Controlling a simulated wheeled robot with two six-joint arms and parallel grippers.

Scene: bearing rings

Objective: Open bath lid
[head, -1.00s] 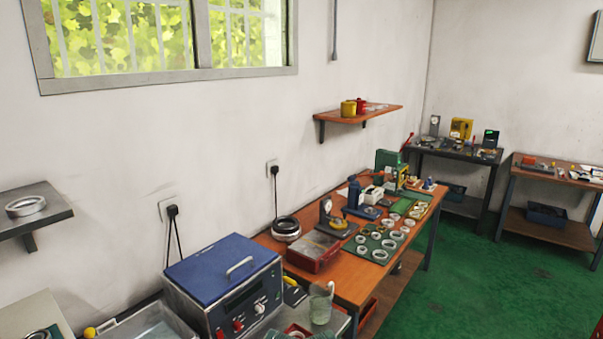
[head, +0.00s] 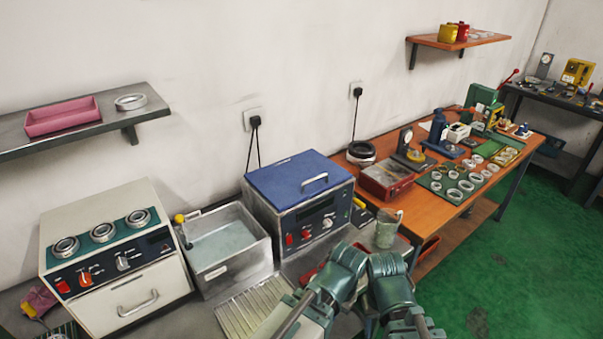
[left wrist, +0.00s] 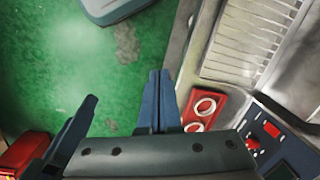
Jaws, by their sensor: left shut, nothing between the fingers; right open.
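The bath (head: 318,222) is a steel box with a dark control panel, in the middle of the head view. Its blue lid (head: 285,172) lies flat and closed on top, with a pale bar handle (head: 314,183). My left gripper (left wrist: 158,76) shows in the left wrist view, shut and empty above the floor. Part of the bath's panel (left wrist: 268,138) shows at the right there. My left fingers cannot be made out in the head view.
An open steel basin (head: 222,245) stands left of the bath, with a white machine (head: 115,250) beyond it. A glass beaker (head: 387,228) stands right of the bath. A red tray with rings (left wrist: 204,108) and a ribbed drainboard (left wrist: 250,35) lie in front. A shelf (head: 85,135) hangs upper left.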

